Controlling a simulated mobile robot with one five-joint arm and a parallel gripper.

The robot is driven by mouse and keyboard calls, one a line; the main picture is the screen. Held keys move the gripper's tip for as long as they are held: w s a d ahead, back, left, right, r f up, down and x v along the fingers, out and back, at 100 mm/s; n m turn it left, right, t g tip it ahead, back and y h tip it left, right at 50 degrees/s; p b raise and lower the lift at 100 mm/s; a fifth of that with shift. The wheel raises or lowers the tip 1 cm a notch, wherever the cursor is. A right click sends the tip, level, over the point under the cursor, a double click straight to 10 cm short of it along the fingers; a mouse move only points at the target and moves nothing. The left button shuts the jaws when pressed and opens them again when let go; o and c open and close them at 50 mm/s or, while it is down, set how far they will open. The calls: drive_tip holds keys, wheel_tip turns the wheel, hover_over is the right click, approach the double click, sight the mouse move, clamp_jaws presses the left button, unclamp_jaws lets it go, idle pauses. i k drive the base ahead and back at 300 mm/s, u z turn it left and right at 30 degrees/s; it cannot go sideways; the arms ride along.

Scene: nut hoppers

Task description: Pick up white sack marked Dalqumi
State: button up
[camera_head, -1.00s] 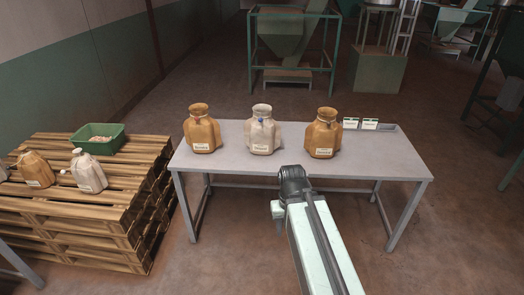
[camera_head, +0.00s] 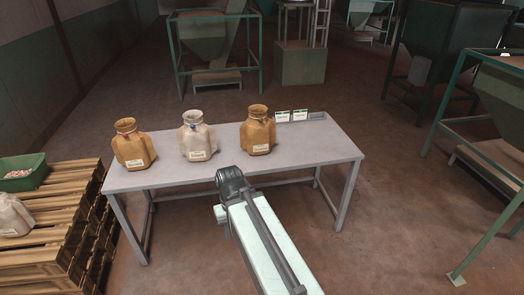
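A white sack (camera_head: 197,137) stands upright on the grey table (camera_head: 300,150), between two brown sacks. It has a tied neck with a small bluish spot and a label on its front, too small to read. A second white sack (camera_head: 13,214) lies on the pallet stack at the left edge, partly cut off, its label also unreadable. I cannot tell which one is marked Dalqumi. My arm reaches up from the bottom to a dark joint in front of the table. My gripper itself does not show, and nothing held is visible.
A brown sack (camera_head: 133,145) stands left of the white one and another brown sack (camera_head: 257,131) right of it. A green bin (camera_head: 22,172) sits on the pallets (camera_head: 50,238).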

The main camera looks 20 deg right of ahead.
sight(199, 143)
drive_tip(key=u, duration=0.3)
drive_tip(key=i, duration=0.85)
drive_tip(key=u, duration=0.7)
drive_tip(key=i, duration=1.45)
drive_tip(key=u, duration=0.35)
